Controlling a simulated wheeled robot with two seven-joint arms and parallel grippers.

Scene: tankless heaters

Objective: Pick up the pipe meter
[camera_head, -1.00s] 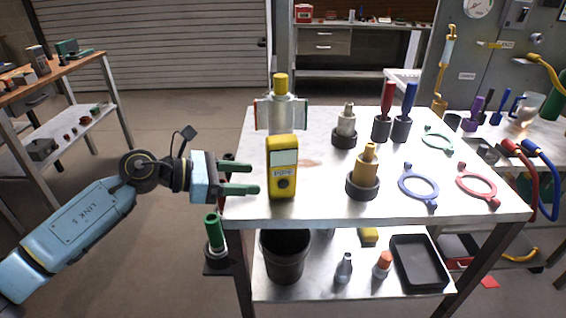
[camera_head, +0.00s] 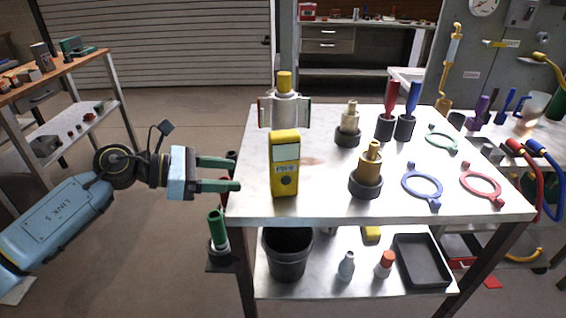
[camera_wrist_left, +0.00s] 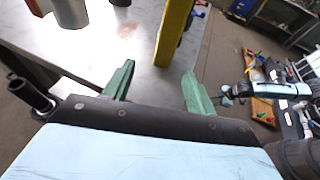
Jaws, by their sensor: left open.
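The pipe meter (camera_head: 285,165) is a yellow handheld device with a pale screen and a dark round knob. It stands upright near the left front of the metal table in the head view. In the left wrist view the yellow meter (camera_wrist_left: 173,32) shows at the top, ahead of the fingers and between their lines. My left gripper (camera_head: 238,174) has green fingers, is open and empty, and points right toward the meter. A gap lies between its fingertips and the meter. In the left wrist view the left gripper (camera_wrist_left: 158,82) has its fingers spread. My right gripper does not show clearly.
The table (camera_head: 300,209) also holds a silver canister with a yellow cap (camera_head: 284,105), brass fittings (camera_head: 367,178), and blue (camera_head: 422,186) and red (camera_head: 481,184) rings. A green-handled tool (camera_head: 217,230) sits in a holder at the table's left edge, below my gripper.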

